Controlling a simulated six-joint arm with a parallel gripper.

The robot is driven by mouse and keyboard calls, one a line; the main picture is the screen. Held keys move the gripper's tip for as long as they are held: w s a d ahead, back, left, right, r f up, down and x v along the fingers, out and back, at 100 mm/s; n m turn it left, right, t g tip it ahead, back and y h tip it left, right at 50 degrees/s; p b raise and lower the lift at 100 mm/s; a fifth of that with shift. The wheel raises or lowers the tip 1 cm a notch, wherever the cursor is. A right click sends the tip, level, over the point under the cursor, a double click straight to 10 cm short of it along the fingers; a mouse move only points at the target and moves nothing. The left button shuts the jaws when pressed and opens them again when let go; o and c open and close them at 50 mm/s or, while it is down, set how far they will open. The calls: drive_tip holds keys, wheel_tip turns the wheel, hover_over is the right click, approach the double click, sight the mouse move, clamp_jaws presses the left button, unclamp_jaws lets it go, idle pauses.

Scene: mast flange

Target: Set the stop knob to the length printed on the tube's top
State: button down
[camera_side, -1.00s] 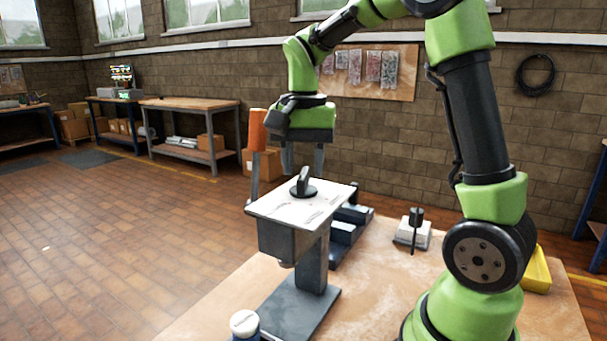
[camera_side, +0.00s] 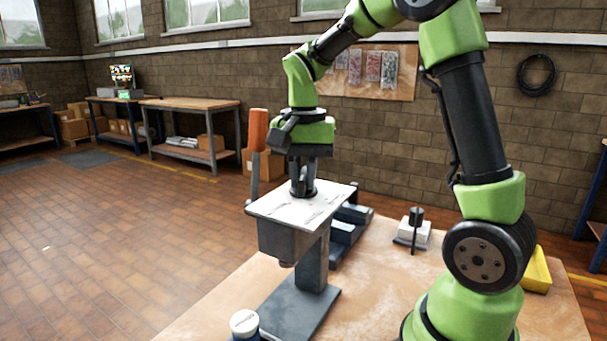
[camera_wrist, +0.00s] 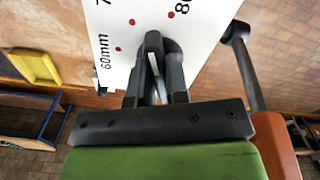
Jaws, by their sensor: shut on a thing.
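The stop knob (camera_wrist: 153,52) is dark and stands on a white dial plate (camera_side: 325,206) on top of a grey post. My gripper (camera_side: 303,188) points straight down over the plate and is shut on the knob, hiding most of it. In the wrist view the jaws (camera_wrist: 158,75) close on the knob's bar from both sides. The plate there carries red dots and printed marks, among them "60mm" and a partly cut "80". A white-topped round container (camera_side: 244,323) stands at the table's front edge; I cannot read any print on it.
An orange-handled lever (camera_side: 257,130) rises beside the plate's left edge, close to my gripper. Blue-grey blocks (camera_side: 348,228) lie behind the post. A small white stand with a dark post (camera_side: 414,232) and a yellow bin (camera_side: 537,272) are to the right.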

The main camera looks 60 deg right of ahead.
sight(304, 172)
drive_tip(key=shift+n, duration=0.3)
drive_tip(key=n, duration=0.5)
drive_tip(key=shift+n, duration=0.4)
drive_tip(key=n, duration=0.7)
drive_tip(key=c, duration=1.1)
unclamp_jaws()
wheel_tip(304, 172, up, 10)
